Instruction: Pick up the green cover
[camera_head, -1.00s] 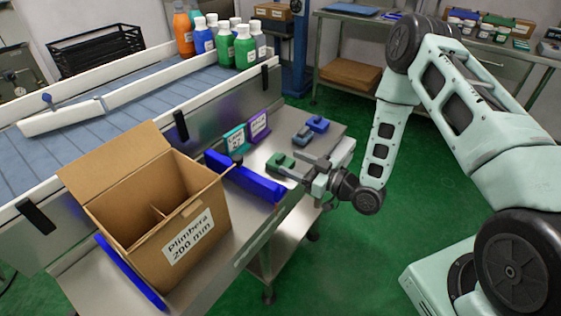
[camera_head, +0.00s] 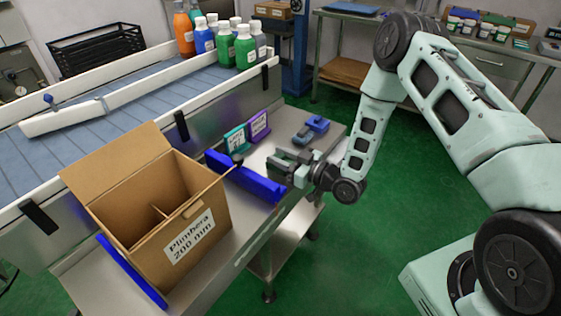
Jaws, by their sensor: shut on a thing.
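The green cover (camera_head: 275,173) shows only as a small dark green patch at the fingers of my gripper (camera_head: 284,165). My gripper is shut on it, over the metal table beside the blue rail. The fingers hide most of the cover, and I cannot tell how far above the table it is.
A blue-and-grey block (camera_head: 311,129) lies behind my gripper. A teal sign (camera_head: 235,139) and a purple sign (camera_head: 260,125) stand by the conveyor (camera_head: 110,110). A blue rail (camera_head: 245,178) separates my gripper from the open cardboard box (camera_head: 180,247). Several bottles (camera_head: 224,46) stand at the back.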

